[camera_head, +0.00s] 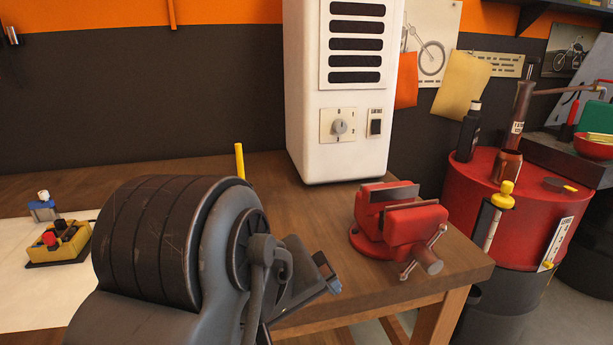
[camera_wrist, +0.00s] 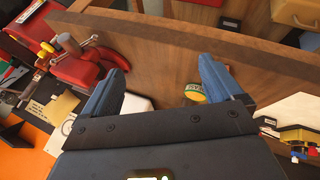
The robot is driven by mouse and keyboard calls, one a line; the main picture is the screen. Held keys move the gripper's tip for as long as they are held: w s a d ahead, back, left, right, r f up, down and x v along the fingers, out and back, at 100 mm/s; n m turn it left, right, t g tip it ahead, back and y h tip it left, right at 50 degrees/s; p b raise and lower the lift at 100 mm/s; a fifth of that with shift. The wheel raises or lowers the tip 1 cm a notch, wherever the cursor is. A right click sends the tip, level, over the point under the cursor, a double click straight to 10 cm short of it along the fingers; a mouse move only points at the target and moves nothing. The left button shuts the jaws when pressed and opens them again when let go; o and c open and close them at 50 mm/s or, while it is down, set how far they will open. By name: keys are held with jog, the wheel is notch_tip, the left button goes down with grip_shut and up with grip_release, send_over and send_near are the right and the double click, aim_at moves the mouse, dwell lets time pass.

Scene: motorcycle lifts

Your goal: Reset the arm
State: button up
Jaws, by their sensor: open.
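My arm fills the lower middle of the head view. In that view my gripper (camera_head: 330,283) shows only in part, near the table's front edge, with a blue fingertip visible and the rest hidden behind my arm links. In the wrist view my gripper (camera_wrist: 165,68) has its two blue fingers spread wide apart. Nothing is held between them. A small can with a green and yellow label (camera_wrist: 194,92) shows beyond the fingers, apart from them.
A red vise (camera_head: 403,228) sits on the wooden table's (camera_head: 455,265) right corner. A white cabinet (camera_head: 345,150) stands behind. A red drum (camera_head: 480,185) with bottles is at right. A yellow tool block (camera_head: 62,242) lies on white paper at left.

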jog(key=w+d+r+t+h, duration=0.15)
jog(key=w+d+t, duration=0.25)
jog(key=d, duration=0.5)
jog(key=w+d+t+h, duration=0.25)
jog(key=w+d, duration=0.25)
jog(key=d, duration=0.3)
jog(key=s+d+f+n+t+y, duration=0.3)
jog(key=s+d+f+n+t, duration=0.15)
jog(key=d, duration=0.25)
jog(key=s+d+f+m+g+y, duration=0.1)
jog(key=s+f+y, duration=0.1)
jog(key=s+f, duration=0.35)
jog(key=s+d+f+y, duration=0.1)
jog(key=s+f, duration=0.1)
jog(key=s, duration=0.6)
jog(key=s+d+f+m+g+y, duration=0.1)
jog(key=s+f+y, duration=0.15)
jog(key=s, duration=0.35)
jog(key=s+a+m, duration=0.1)
jog(key=s+m, duration=0.2)
jog(key=s, duration=0.5)
jog(key=s+a+r+m+h, duration=0.1)
jog(key=s+m, duration=0.3)
jog(key=s, duration=0.4)
jog(key=shift+a+r, duration=0.15)
jog(key=shift+a, duration=0.65)
jog(key=shift+h, duration=0.25)
